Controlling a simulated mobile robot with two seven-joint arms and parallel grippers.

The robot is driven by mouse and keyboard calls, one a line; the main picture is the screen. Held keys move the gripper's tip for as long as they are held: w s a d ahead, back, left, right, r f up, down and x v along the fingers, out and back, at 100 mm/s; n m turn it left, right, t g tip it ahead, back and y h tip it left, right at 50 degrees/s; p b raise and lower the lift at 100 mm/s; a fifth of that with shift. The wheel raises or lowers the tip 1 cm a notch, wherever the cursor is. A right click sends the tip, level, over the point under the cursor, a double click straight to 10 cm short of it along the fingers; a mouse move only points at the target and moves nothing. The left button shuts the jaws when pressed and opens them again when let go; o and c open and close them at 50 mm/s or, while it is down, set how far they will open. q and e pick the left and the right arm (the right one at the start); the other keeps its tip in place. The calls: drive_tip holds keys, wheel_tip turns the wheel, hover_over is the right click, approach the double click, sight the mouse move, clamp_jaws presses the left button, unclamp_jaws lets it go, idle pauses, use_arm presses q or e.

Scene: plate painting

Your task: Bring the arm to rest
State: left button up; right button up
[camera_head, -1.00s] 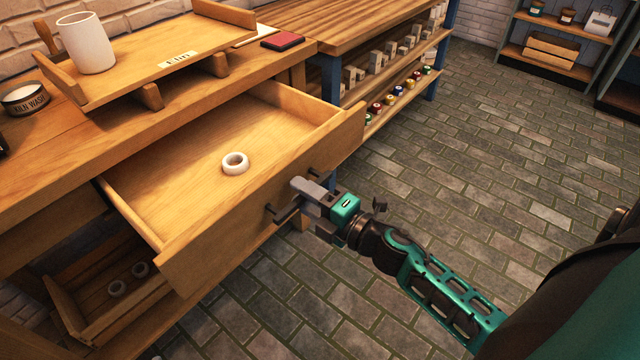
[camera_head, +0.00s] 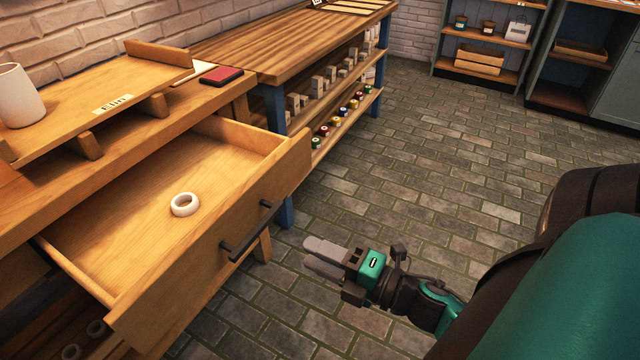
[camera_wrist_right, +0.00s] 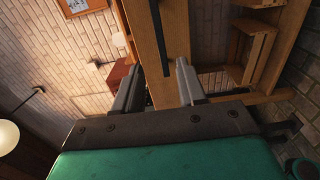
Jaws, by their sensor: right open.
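My right gripper (camera_head: 325,257) is open and empty over the stone floor, to the right of the open drawer and apart from its dark handle (camera_head: 250,232). In the right wrist view its two fingers (camera_wrist_right: 158,85) are spread, with the wooden drawer front (camera_wrist_right: 172,40) and the dark handle bar beyond them. The drawer (camera_head: 130,300) stands pulled out from the workbench. A white ring (camera_head: 185,204) lies inside it. My left gripper is not in view.
A white cup (camera_head: 20,97) stands on a raised wooden shelf at the left. A dark red pad (camera_head: 221,75) lies on the bench. A long table (camera_head: 285,45) with lower shelves stands behind. The floor (camera_head: 430,175) to the right is clear.

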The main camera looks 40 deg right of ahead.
idle(0.4)
use_arm(q)
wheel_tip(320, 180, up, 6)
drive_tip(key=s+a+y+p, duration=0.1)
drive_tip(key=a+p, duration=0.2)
drive_tip(key=p, duration=0.6)
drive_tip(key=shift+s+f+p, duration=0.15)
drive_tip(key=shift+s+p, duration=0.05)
drive_tip(key=shift+p, duration=0.2)
use_arm(e)
drive_tip(key=s+a+f+m+g+h, duration=0.1)
drive_tip(key=a+m+g+h, duration=0.1)
drive_tip(key=m, duration=0.7)
drive_tip(key=s+a+f+m+g+h, duration=0.1)
drive_tip(key=a+m+g, duration=0.3)
drive_tip(key=m, duration=0.6)
drive_tip(key=a+f+h, duration=0.1)
drive_tip(key=a, duration=0.1)
drive_tip(key=shift+a, duration=0.3)
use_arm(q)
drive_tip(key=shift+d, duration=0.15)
use_arm(e)
drive_tip(key=shift+r, duration=0.1)
